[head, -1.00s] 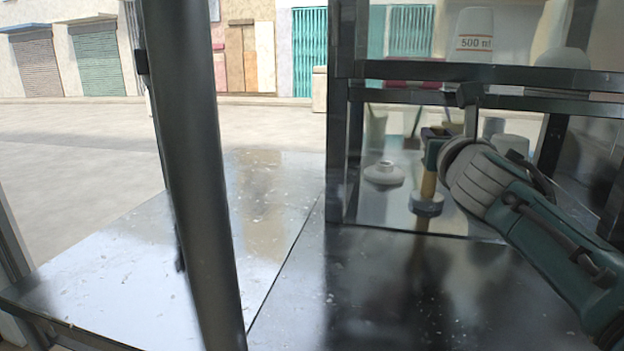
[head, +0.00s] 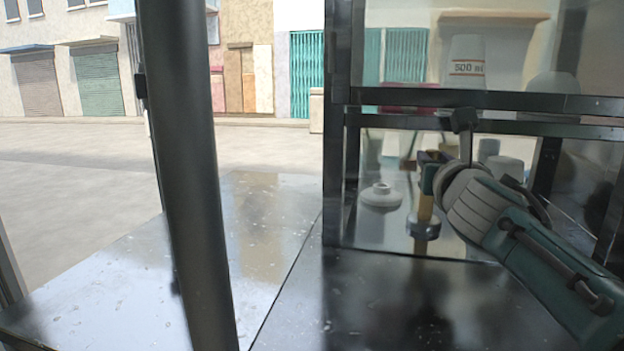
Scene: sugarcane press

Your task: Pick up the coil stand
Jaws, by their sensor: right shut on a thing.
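My right gripper (head: 425,207) hangs down from the right arm, right of the picture's middle. Its yellowish finger part reaches down to a small round grey piece (head: 423,229) with a darker underside, which I take to be the coil stand. The gripper is shut on it; the fingers hide part of its top. It appears held above the dark worktop, in front of the glass case, though its exact height is hard to tell. My left gripper is out of view.
A dark-framed glass case (head: 470,100) stands at the right. A white lidded piece (head: 381,196) shows left of the gripper, and a 500 ml cup (head: 467,60) above. The shiny metal counter (head: 270,215) at left is clear. A dark post (head: 185,170) crosses the view.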

